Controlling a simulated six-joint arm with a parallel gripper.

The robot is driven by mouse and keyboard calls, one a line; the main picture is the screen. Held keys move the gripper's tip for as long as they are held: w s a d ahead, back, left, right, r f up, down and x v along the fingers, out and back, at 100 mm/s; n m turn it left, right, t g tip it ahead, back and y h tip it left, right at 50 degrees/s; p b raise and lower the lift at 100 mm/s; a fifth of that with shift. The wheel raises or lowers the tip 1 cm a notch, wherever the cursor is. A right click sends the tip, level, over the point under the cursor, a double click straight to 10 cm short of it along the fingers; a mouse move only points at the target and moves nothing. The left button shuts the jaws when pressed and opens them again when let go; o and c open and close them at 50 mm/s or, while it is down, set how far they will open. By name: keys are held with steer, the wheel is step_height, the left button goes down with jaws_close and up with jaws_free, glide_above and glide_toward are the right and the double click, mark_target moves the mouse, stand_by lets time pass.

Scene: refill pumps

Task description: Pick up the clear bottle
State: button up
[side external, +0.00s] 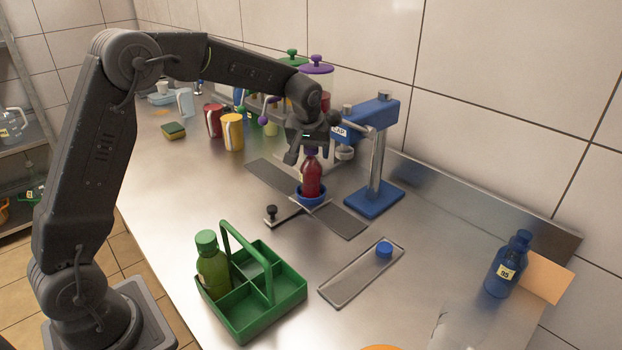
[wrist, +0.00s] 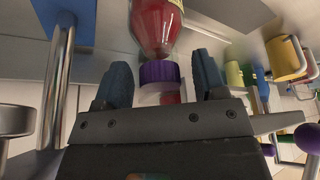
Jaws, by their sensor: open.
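A clear bottle with red contents and a purple cap (side external: 312,178) stands upright in a blue cup-shaped holder (side external: 312,198) in the side external view. The bottle also shows in the wrist view (wrist: 157,25), with its purple cap (wrist: 160,74) toward me. My gripper (side external: 310,153) is above the bottle at cap height. In the wrist view its two blue-grey fingers (wrist: 161,82) are open, one on each side of the cap, with visible gaps. The bottle's lower end is hidden in the holder.
A blue press stand (side external: 375,200) stands close at the right. A green caddy (side external: 262,318) with a green bottle (side external: 212,265) is in front. A narrow tray (side external: 345,290) with a blue cap and a blue bottle (side external: 505,268) are at the right. Mugs (side external: 232,132) and dispensers stand behind.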

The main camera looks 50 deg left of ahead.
steer(key=shift+c, duration=0.4)
jaws_close()
steer(key=shift+r, duration=0.1)
